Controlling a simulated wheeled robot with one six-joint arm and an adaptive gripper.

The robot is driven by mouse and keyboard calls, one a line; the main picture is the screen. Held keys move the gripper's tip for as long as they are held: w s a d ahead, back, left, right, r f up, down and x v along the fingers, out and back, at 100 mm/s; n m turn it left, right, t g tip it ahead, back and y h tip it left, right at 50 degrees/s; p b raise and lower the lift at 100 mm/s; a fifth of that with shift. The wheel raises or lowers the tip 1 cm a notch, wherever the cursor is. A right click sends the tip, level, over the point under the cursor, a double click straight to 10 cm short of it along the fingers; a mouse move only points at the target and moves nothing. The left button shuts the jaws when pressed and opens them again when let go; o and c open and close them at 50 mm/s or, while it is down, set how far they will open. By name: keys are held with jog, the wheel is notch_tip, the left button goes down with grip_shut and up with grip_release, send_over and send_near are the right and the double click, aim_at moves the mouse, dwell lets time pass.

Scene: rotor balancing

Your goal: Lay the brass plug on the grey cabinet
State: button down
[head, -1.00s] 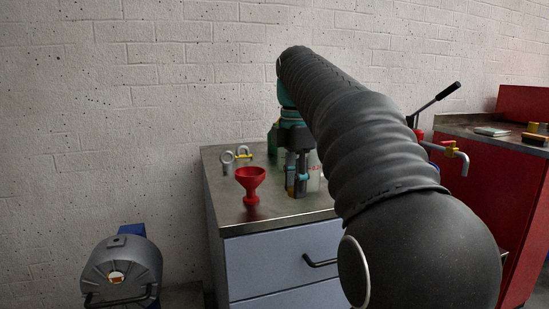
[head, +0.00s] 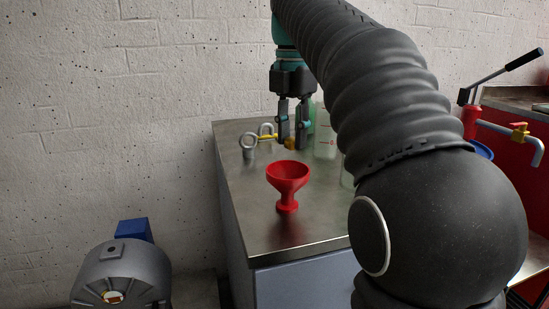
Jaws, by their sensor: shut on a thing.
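My gripper (head: 291,141) points down over the far part of this top. It is shut on a small brass piece, which looks like the brass plug (head: 289,143), partly hidden by the fingers. I cannot tell whether the plug touches the top or hangs just above it.
A red funnel (head: 287,181) stands on the top in front of my gripper. Metal eyebolts (head: 249,146) and a yellow-handled fitting (head: 267,137) are at left. A clear bottle (head: 325,140) is close at right. A grey motor housing (head: 122,275) sits lower left.

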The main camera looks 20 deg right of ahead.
jog(key=w+a+f, duration=0.2)
jog(key=w, duration=0.1)
jog(key=w+a+f, duration=0.1)
jog(key=shift+w+a+f, duration=0.15)
jog(key=shift+w+f, duration=0.1)
jog(key=shift+w, duration=0.1)
jog(key=shift+f, duration=2)
jog(key=shift+f, duration=0.1)
jog(key=c, duration=0.9)
grip_release()
jog(key=shift+o, duration=0.2)
notch_tip(320, 180, up, 8)
jog(key=shift+f, duration=0.15)
